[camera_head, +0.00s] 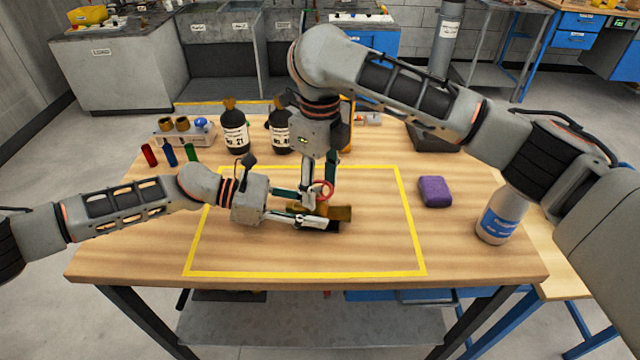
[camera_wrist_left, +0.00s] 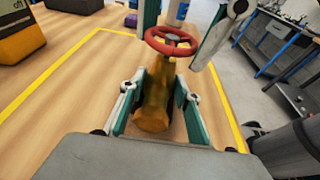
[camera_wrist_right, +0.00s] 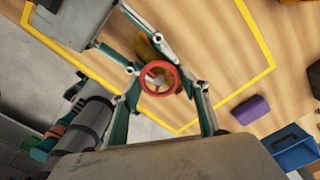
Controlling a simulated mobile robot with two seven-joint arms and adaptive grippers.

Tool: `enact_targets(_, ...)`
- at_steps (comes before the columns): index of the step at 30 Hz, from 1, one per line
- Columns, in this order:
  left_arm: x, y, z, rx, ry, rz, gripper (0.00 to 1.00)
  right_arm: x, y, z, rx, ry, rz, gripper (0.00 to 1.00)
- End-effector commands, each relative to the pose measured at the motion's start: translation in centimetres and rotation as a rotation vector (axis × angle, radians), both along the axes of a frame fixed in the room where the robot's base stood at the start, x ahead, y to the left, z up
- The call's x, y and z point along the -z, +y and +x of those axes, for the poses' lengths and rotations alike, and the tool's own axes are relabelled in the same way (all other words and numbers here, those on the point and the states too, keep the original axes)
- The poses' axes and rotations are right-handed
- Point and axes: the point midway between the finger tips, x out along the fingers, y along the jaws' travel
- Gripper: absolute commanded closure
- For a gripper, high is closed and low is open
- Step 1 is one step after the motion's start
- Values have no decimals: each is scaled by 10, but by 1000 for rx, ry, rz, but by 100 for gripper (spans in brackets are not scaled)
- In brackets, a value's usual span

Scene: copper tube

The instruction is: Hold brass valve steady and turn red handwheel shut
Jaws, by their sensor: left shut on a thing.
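The brass valve (camera_wrist_left: 153,105) lies on the table inside the yellow outline, and part of it also shows in the head view (camera_head: 341,213). My left gripper (camera_wrist_left: 160,98) is shut on the valve body, with a finger on either side. The red handwheel (camera_wrist_left: 171,41) sits on top of the valve, and it shows in the right wrist view (camera_wrist_right: 159,79). My right gripper (camera_wrist_right: 168,85) points down from above, its fingers spread on either side of the handwheel. I see gaps between the fingers and the rim. Part of the valve is hidden behind the left gripper.
A purple sponge (camera_head: 435,191) and a white spray bottle (camera_head: 501,214) stand to the right. Dark bottles (camera_head: 235,131) and small coloured tubes (camera_head: 170,154) are at the back left. The front of the yellow-outlined area is clear.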

Motion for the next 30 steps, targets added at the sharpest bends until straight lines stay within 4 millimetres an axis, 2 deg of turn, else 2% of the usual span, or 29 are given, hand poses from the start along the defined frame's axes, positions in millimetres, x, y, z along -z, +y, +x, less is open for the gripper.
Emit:
enact_targets(1,0,0,0,1,0,0,80,0,0,0,0,0,0,73)
enact_targets(2,0,0,0,1,0,0,80,0,0,0,0,0,0,81)
enact_targets(10,0,0,0,1,0,0,80,0,0,0,10,0,-1,81)
enact_targets(17,0,0,0,1,0,0,80,-1,0,0,89,-2,-2,81)
enact_targets(30,0,0,0,1,0,0,80,-1,0,0,461,-3,-2,81)
